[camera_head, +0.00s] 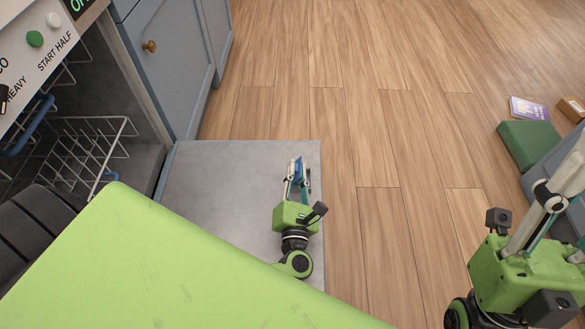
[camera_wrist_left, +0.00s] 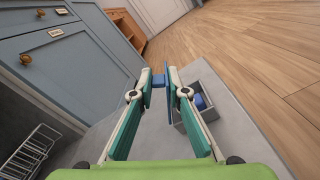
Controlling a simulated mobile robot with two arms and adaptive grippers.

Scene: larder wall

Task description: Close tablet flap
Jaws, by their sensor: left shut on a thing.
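The blue tablet flap (camera_wrist_left: 169,87) stands up at the left edge of a small grey compartment (camera_wrist_left: 187,119) on the open dishwasher door (camera_head: 213,190). A blue tablet (camera_wrist_left: 200,102) shows inside the compartment. In the head view the flap (camera_head: 298,172) appears as a narrow blue strip. My left gripper (camera_wrist_left: 159,78) is shut on the flap, with a small blue part of it between the fingertips. In the head view this gripper (camera_head: 294,172) is over the door's right side and hides part of the compartment.
A white wire rack (camera_head: 85,150) is inside the dishwasher at left. Grey-blue cabinets (camera_head: 180,60) stand beyond the door. A green box (camera_head: 528,143) and a small purple packet (camera_head: 528,108) are at far right. The wooden floor between is clear.

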